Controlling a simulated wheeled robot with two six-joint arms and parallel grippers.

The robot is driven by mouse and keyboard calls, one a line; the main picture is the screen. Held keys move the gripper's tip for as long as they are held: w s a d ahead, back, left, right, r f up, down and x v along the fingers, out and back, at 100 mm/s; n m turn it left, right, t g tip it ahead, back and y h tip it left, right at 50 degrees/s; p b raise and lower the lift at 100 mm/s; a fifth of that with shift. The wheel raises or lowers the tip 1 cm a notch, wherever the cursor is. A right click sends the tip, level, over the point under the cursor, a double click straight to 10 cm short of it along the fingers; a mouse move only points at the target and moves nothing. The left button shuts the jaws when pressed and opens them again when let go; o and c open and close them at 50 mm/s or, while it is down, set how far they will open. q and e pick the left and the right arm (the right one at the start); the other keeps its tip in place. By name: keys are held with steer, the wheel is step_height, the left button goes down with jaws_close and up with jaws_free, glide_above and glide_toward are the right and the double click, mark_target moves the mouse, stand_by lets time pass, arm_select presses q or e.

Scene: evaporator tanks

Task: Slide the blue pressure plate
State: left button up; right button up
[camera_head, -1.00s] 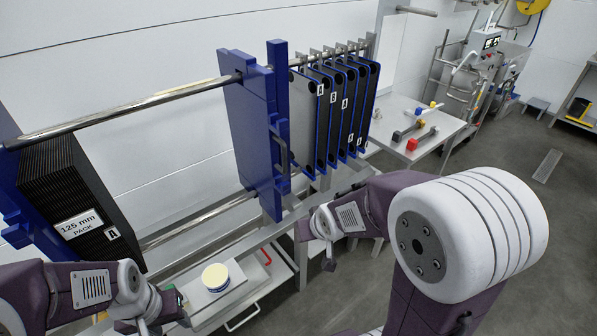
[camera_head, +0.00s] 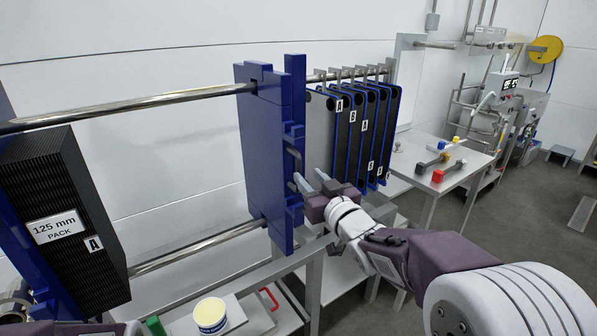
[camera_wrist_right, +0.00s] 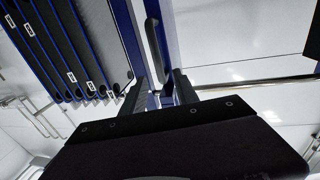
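The blue pressure plate (camera_head: 262,150) stands upright on two steel rails in the head view, between the black plate pack and the hanging plates. A dark bar handle (camera_head: 296,160) is on its right face; it also shows in the right wrist view (camera_wrist_right: 154,40). My right gripper (camera_head: 312,180) is open at the handle's lower part, its two fingers apart. In the right wrist view its fingers (camera_wrist_right: 160,92) point toward the blue face, with the handle beyond them; I cannot tell whether they touch it. Only a bit of my left arm shows at the bottom edge; its gripper is cut off.
The black 125 mm pack (camera_head: 60,200) stands at the left, with free rail (camera_head: 190,100) between it and the plate. Several blue-edged plates (camera_head: 345,130) hang close right of my right gripper. A white tub (camera_head: 210,316) and a side table (camera_head: 420,165) are nearby.

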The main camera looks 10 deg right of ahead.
mark_target(300, 168)
steer(key=w, duration=0.5)
steer(key=w+a, duration=0.1)
steer(key=w, duration=0.1)
steer(key=shift+w+f, duration=0.15)
jaws_close()
stand_by(1.1)
